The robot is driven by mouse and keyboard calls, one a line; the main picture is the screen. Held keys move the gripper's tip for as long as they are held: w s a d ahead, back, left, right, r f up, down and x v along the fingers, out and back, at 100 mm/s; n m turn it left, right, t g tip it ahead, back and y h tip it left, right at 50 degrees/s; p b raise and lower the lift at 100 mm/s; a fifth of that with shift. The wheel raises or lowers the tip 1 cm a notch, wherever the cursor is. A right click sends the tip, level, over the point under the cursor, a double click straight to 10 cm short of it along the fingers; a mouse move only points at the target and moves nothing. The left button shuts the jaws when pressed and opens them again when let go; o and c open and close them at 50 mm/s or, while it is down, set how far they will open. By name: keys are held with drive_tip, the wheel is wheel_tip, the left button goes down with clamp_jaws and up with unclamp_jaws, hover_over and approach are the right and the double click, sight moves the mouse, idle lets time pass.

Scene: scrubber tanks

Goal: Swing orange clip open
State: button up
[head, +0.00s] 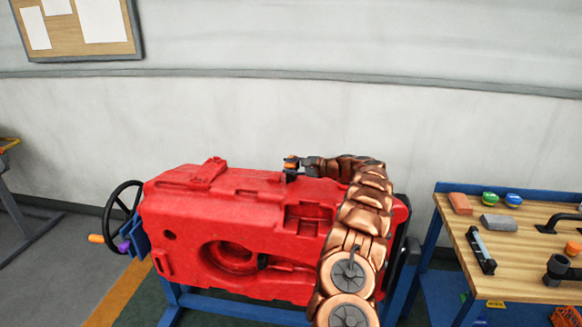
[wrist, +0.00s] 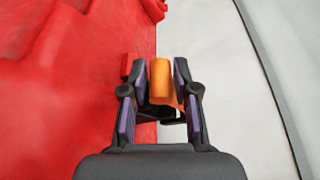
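The orange clip (wrist: 160,82) stands upright between my gripper's two dark fingers (wrist: 161,80) in the wrist view. The right finger lies close against it. A thin gap seems to show on the left, so I cannot tell whether the fingers grip it. In the head view my gripper (head: 303,165) is at the top back edge of the red tank (head: 190,215), pointing left. A small orange part of the clip (head: 291,161) shows at its tip. The clip's lower end and hinge are hidden.
A workbench (head: 540,285) with blocks, coloured knobs and black fittings stands at the right. A black handwheel (head: 121,213) is at the tank's left end. The blue stand (head: 230,308) carries the tank. The pale wall (wrist: 220,60) lies behind, with open space between.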

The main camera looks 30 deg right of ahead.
clamp_jaws()
drive_tip(key=shift+f, duration=0.1)
drive_tip(key=shift+a, duration=0.15)
